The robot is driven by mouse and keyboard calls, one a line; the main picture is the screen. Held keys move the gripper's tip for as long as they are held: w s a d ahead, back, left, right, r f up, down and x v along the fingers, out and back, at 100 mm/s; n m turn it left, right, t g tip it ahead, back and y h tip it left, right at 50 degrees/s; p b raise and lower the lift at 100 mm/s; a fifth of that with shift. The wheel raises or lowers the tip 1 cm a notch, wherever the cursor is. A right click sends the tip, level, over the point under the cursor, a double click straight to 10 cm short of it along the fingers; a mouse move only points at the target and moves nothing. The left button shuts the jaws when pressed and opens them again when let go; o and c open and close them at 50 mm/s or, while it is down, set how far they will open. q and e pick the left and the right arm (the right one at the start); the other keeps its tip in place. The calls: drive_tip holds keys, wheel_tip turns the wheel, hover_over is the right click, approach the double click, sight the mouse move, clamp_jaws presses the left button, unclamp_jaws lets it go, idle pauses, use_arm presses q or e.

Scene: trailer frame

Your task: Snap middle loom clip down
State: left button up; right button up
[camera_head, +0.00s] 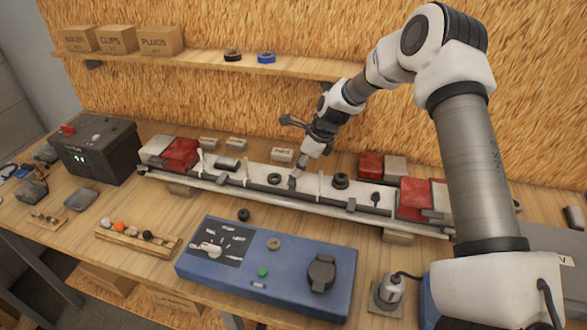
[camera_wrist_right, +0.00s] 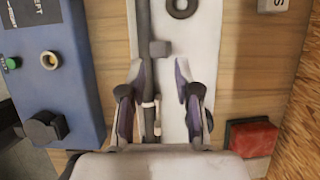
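The dark cable loom (camera_head: 265,188) runs along the pale trailer frame rail (camera_head: 405,224). Small grey clips sit along it; the middle one (camera_head: 292,184) is just below my right gripper (camera_head: 302,164). In the right wrist view, a grey clip block (camera_wrist_right: 160,48) sits on the loom (camera_wrist_right: 145,20), beyond the fingertips. The right gripper (camera_wrist_right: 160,95) is open above the rail, its left finger near the loom. A thin pale piece (camera_wrist_right: 153,112) shows beside the loom between the fingers; whether they touch it is unclear. My left gripper is not in view.
A blue panel box (camera_head: 265,270) with a green button stands in front of the rail. Red blocks (camera_head: 182,156) and grey blocks flank the rail. A wooden tray (camera_head: 137,242) and dark box (camera_head: 95,150) are at left. A shelf (camera_head: 200,60) runs behind.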

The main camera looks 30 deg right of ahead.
sight(291, 177)
drive_tip(key=f, duration=0.1)
drive_tip(key=w+f, duration=0.2)
drive_tip(key=f, duration=0.1)
drive_tip(key=shift+w+a, duration=0.2)
drive_tip(key=shift+w, duration=0.05)
drive_tip(key=shift+s+r, duration=0.15)
drive_tip(key=shift+s, duration=0.05)
drive_tip(key=shift+s+a+r, duration=0.1)
drive_tip(key=shift+s+r, duration=0.05)
drive_tip(key=shift+s, duration=0.05)
clamp_jaws()
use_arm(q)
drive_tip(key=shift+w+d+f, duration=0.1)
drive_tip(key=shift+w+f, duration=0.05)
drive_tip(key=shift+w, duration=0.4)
